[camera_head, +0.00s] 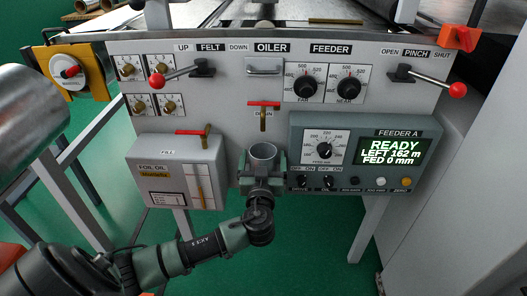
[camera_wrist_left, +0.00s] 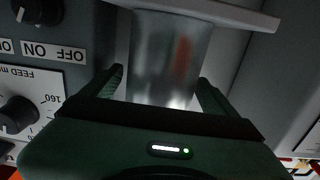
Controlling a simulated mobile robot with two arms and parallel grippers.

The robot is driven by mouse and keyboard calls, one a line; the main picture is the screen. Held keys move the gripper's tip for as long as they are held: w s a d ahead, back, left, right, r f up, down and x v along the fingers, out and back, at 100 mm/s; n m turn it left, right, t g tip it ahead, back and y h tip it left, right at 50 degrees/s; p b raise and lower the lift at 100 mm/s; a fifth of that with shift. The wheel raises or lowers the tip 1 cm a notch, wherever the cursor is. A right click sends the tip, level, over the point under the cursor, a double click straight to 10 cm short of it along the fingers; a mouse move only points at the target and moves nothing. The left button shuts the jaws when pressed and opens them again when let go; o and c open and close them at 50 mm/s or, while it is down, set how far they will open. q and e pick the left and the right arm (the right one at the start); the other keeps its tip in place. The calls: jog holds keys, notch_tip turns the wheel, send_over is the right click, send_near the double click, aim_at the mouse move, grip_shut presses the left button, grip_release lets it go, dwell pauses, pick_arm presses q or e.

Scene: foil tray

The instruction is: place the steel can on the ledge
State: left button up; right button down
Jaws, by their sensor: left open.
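The steel can (camera_head: 263,151) is a small, open-topped grey metal cup, upright below the drain valve on the machine front. My left gripper (camera_head: 262,173) is at the can, with a finger on each side of it. In the left wrist view, which is upside down, the can (camera_wrist_left: 170,58) shows between the two open fingers (camera_wrist_left: 160,90). The can's base meets a pale ledge (camera_wrist_left: 245,14) and seems to rest on it. In the head view my gripper hides the can's lower part and the ledge. My right gripper is not in view.
A red-handled drain valve (camera_head: 263,115) hangs just above the can. The foil oil box (camera_head: 160,190) is to the left and the feeder panel (camera_head: 300,130) close on the right. Red-knobbed levers stick out higher up. Green floor shows below.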

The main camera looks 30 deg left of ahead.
pick_arm(q)
jog(key=v, duration=0.9)
jog(key=s+d+f+m+g+h, duration=0.15)
jog(key=s+f+g, duration=0.3)
jog(key=f, duration=0.75)
jog(key=s+d+f+m+g+h, duration=0.1)
jog(key=s+f+m+g+h, duration=0.3)
jog(key=f, duration=0.8)
jog(key=s+d+f+m+g+h, duration=0.1)
jog(key=s+d+f+g+h, duration=0.1)
jog(key=s+d+f, duration=0.2)
jog(key=s+d+f+m+g+h, duration=0.2)
jog(key=s+d+f, duration=0.2)
jog(key=s+f, duration=0.4)
jog(key=s, duration=0.3)
jog(key=shift+d, duration=0.35)
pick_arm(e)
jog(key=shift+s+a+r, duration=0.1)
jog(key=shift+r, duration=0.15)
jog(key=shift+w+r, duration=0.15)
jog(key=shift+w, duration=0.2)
pick_arm(q)
jog(key=shift+o, duration=0.3)
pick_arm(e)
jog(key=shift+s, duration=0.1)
